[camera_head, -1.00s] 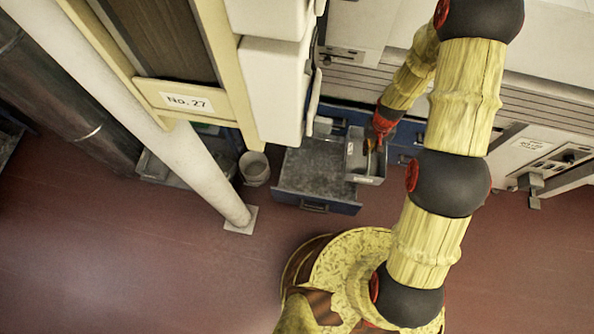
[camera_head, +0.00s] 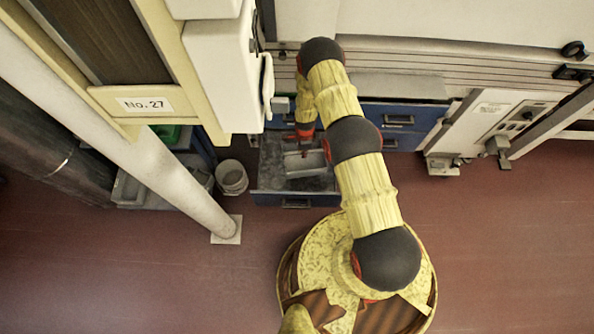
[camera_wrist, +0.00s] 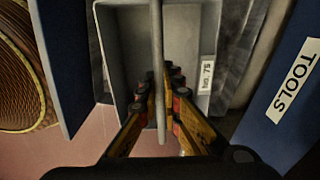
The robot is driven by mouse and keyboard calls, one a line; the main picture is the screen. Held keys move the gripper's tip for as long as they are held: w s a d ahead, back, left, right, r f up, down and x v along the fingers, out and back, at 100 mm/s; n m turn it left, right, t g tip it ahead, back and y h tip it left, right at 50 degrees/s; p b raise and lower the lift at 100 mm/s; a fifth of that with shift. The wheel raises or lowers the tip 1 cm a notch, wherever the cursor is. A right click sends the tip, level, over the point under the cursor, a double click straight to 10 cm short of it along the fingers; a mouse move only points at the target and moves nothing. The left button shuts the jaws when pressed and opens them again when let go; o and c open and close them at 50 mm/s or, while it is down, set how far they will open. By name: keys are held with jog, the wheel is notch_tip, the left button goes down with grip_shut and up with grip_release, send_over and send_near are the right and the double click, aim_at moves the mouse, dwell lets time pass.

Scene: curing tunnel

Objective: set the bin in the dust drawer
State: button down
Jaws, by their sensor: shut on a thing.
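The bin (camera_head: 311,164) is a light grey open box with a lengthwise divider (camera_wrist: 157,38) and a small numbered label. My gripper (camera_wrist: 160,88) is shut on the divider from above. In the head view the bin lies within the outline of the pulled-out dust drawer (camera_head: 284,200), toward its right side. The drawer is blue-fronted with a grey inside. I cannot tell whether the bin touches the drawer floor. My gripper is partly hidden by the arm in the head view.
A blue panel labelled TOOLS (camera_wrist: 285,100) stands at the right in the wrist view. The white cabinet (camera_head: 222,70) overhangs at the left. Red floor is clear in front.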

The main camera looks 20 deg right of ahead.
aim_at(303, 162)
jog(key=shift+w+f+m, duration=0.25)
jog(key=shift+f+m, duration=0.65)
jog(key=shift+f, duration=0.3)
notch_tip(303, 162, down, 10)
jog(key=b, duration=0.4)
jog(key=shift+d, duration=0.1)
jog(key=shift+f, duration=0.15)
jog(key=c, duration=2)
grip_release()
jog(key=shift+c, duration=0.2)
jog(key=shift+o, duration=0.3)
notch_tip(303, 162, up, 12)
jog(key=p, duration=0.4)
